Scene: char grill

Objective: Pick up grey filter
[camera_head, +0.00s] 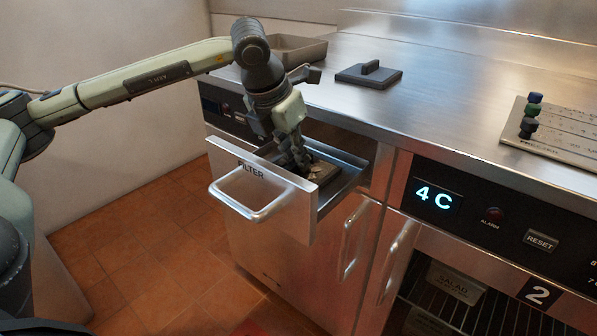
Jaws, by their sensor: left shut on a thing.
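An open metal drawer labelled FILTER (285,200) sticks out of the counter front. My left gripper (303,164) reaches down into the drawer from above. Its fingers are closed on the filter, though the exact grip is hard to see. The filter is still within the drawer walls. My right gripper is not in view.
A dark grey plate with a raised handle (369,74) lies on the steel counter (440,90). A metal tray (296,50) stands at the back left. A board with coloured knobs (560,135) sits at the right. Cabinet handles (354,240) project below the drawer.

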